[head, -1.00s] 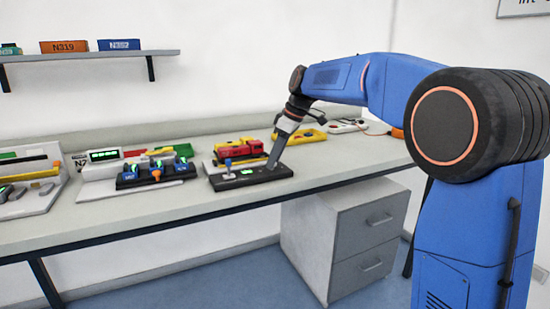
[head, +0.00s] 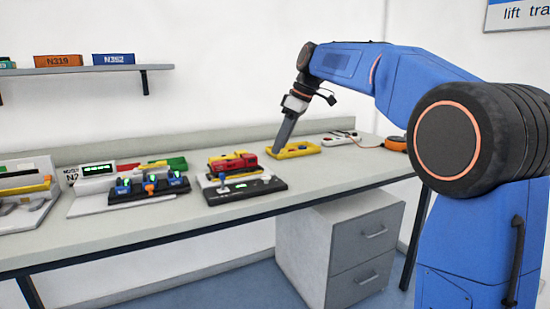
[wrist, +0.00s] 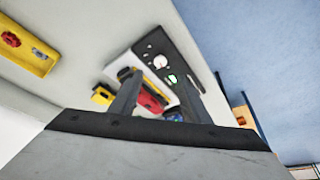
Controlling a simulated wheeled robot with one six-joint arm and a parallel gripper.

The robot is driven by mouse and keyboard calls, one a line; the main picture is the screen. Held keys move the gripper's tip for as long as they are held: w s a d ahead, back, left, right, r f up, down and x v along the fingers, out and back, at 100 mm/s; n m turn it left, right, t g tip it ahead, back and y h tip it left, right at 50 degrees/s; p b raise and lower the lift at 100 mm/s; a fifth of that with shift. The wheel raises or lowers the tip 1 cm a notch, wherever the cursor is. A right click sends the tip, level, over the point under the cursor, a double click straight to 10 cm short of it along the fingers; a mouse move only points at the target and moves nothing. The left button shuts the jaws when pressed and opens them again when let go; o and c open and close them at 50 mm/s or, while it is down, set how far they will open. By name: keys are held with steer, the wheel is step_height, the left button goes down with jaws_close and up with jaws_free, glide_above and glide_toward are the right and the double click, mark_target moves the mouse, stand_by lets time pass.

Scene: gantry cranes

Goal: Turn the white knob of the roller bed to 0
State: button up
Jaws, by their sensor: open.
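The roller bed is the unit with a black front panel (head: 262,189), a small green display and a red and yellow load (head: 232,162) on it. In the wrist view the white knob (wrist: 160,62) sits on the black panel (wrist: 150,45), with a red mark on it, beside the lit green display (wrist: 173,79). I cannot read its setting. In the head view the knob is too small to make out surely. My gripper (head: 277,149) points down, behind and right of the roller bed, apart from it. In the wrist view its open fingers (wrist: 158,88) are empty.
A yellow tray (head: 309,150) lies close to my gripper. A control unit with blue and orange knobs (head: 150,189) stands left of the roller bed. A white device (head: 340,138) and an orange one (head: 396,144) are at the right. The bench front (head: 215,214) is clear.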

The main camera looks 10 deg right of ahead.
steer(key=v, duration=0.6)
steer(key=shift+r, duration=0.35)
steer(key=shift+d, duration=0.15)
steer(key=s+d+f+m+h, duration=0.15)
steer(key=s+f, duration=0.25)
steer(key=s, duration=0.4)
steer(key=s+d+f+m+t, duration=0.1)
steer(key=s+d+f+m, duration=0.15)
steer(key=s+f, duration=0.35)
steer(key=s+d+f+m+h, duration=0.1)
steer(key=s+d+f+m, duration=0.15)
steer(key=s, duration=0.65)
steer(key=s+d+f+m+t+h, duration=0.1)
steer(key=s+d+f+m, duration=0.2)
steer(key=s+f, duration=1.4)
step_height(320, 180, down, 3)
steer(key=m, duration=0.3)
steer(key=shift+t, duration=0.3)
steer(key=shift+f+h, duration=0.1)
steer(key=shift+h, duration=0.15)
